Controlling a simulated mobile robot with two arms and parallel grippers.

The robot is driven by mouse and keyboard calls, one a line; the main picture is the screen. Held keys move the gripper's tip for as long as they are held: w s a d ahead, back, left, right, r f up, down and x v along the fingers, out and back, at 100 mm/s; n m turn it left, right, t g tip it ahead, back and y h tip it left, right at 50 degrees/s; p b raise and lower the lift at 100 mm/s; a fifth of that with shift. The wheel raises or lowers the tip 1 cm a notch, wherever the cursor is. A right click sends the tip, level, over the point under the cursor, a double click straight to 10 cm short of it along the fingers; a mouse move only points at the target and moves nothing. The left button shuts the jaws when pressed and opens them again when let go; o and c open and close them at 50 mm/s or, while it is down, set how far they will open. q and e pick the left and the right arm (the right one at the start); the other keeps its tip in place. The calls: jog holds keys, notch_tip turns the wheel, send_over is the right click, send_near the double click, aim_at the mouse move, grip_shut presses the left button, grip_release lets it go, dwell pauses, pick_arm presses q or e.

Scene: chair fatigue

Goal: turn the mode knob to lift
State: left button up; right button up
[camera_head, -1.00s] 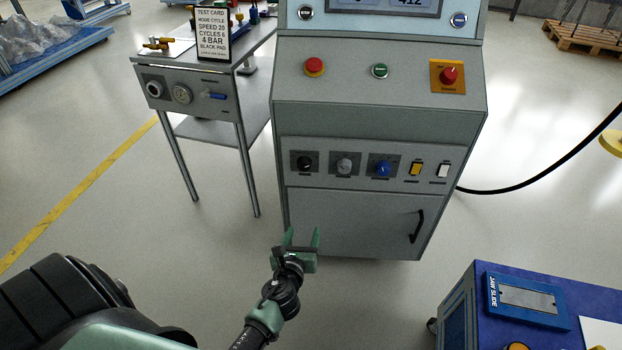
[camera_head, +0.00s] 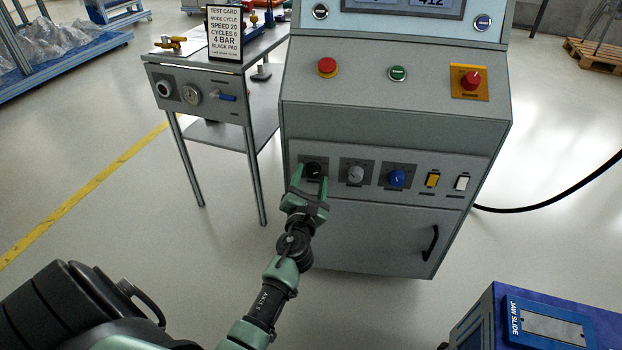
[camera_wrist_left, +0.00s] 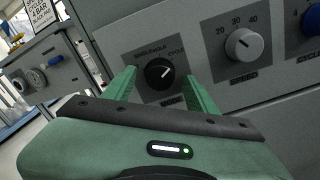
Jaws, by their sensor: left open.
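The black mode knob (camera_head: 313,170) is at the left end of the control row on the grey machine's front. In the left wrist view, the knob (camera_wrist_left: 160,73) has a white pointer line aimed up and right, towards the word CYCLE. Small lettering stands above it on the left, too blurred to read surely; I cannot make out the word lift. My left gripper (camera_head: 311,180) is open in front of the knob. In the wrist view its green fingers (camera_wrist_left: 160,82) stand left and right of the knob; I cannot tell whether they touch it. My right gripper is not in view.
A grey speed knob (camera_head: 355,174) and a blue knob (camera_head: 396,178) sit right of the mode knob, then yellow and white switches. Red and green buttons are above. A side table (camera_head: 205,130) with a test card (camera_head: 224,33) stands left. A blue cart (camera_head: 490,325) is at lower right.

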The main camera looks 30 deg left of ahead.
pick_arm(q)
jog(key=shift+w, duration=0.1)
grip_shut()
